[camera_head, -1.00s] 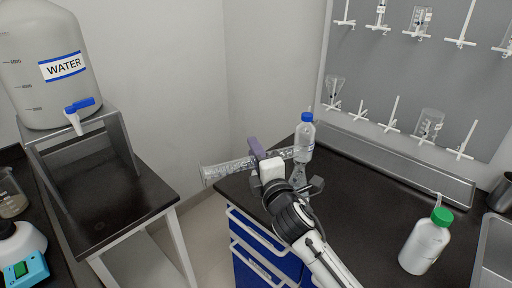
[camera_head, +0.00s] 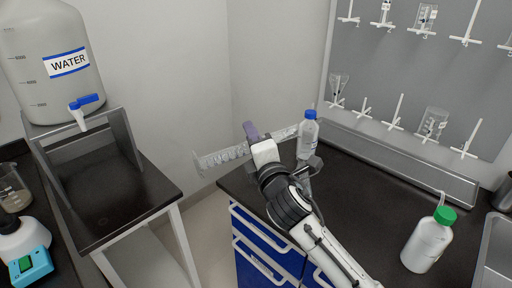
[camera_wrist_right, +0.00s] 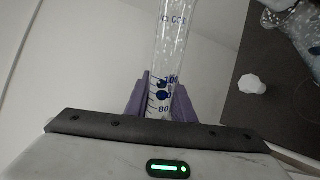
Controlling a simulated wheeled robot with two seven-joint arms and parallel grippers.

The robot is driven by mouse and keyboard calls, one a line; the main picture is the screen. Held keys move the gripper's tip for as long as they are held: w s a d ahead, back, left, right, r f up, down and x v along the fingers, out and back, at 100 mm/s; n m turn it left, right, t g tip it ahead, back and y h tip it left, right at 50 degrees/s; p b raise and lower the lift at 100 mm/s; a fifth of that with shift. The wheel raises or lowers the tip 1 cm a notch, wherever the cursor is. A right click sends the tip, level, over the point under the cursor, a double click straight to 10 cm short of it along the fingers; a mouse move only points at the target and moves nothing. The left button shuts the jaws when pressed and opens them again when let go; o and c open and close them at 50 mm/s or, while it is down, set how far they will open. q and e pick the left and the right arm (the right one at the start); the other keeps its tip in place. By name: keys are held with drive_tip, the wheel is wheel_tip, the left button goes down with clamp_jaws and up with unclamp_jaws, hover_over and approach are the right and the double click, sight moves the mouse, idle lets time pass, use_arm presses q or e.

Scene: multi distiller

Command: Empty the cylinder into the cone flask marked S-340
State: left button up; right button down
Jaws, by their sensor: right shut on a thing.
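The clear graduated cylinder (camera_head: 218,158) is held by my right gripper (camera_head: 254,138) in the head view. It lies strongly tilted, almost level, its left end lower and beyond the counter edge, its right end near the blue-capped bottle. In the right wrist view the purple fingers (camera_wrist_right: 158,104) are shut around the cylinder (camera_wrist_right: 172,45) near its 80 and 100 marks. A clear glass vessel (camera_wrist_right: 298,22) shows at that view's top right. I cannot tell whether it is the cone flask; no S-340 label is readable. My left gripper is not in view.
A blue-capped bottle (camera_head: 308,135) stands just behind my right gripper. A green-capped wash bottle (camera_head: 428,240) stands at right on the dark counter (camera_head: 370,190). A pegboard (camera_head: 385,70) with glassware is behind. A water tank (camera_head: 52,70) stands at left. A small white piece (camera_wrist_right: 252,84) lies on the counter.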

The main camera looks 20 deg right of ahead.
wheel_tip(320, 180, up, 8)
drive_tip(key=a, duration=0.2)
drive_tip(key=shift+w+a+r, duration=0.15)
drive_tip(key=shift+a, duration=0.05)
drive_tip(key=shift+d+f+n, duration=0.15)
drive_tip(key=shift+f+n, duration=0.7)
drive_tip(key=shift+d+f+n, duration=0.1)
drive_tip(key=shift+f+n, duration=0.7)
drive_tip(key=shift+n, duration=0.05)
drive_tip(key=shift+d+f+n, duration=0.4)
drive_tip(key=shift+f+n, duration=0.35)
drive_tip(key=shift+n, duration=0.15)
drive_tip(key=shift+d+f+n, duration=0.35)
drive_tip(key=shift+f+n, duration=0.35)
drive_tip(key=shift+n, duration=0.2)
drive_tip(key=shift+s+d+f+n, duration=0.25)
drive_tip(key=shift+d+f+n, duration=0.9)
drive_tip(key=shift+n, duration=0.55)
drive_tip(key=shift+s+d+f+n, duration=0.1)
drive_tip(key=shift+d+f+n, duration=0.3)
drive_tip(key=shift+d+n, duration=0.4)
drive_tip(key=shift+s+d+f+n, duration=0.1)
drive_tip(key=shift+d+f+n, duration=0.4)
drive_tip(key=shift+n, duration=0.4)
drive_tip(key=shift+d+r, duration=0.1)
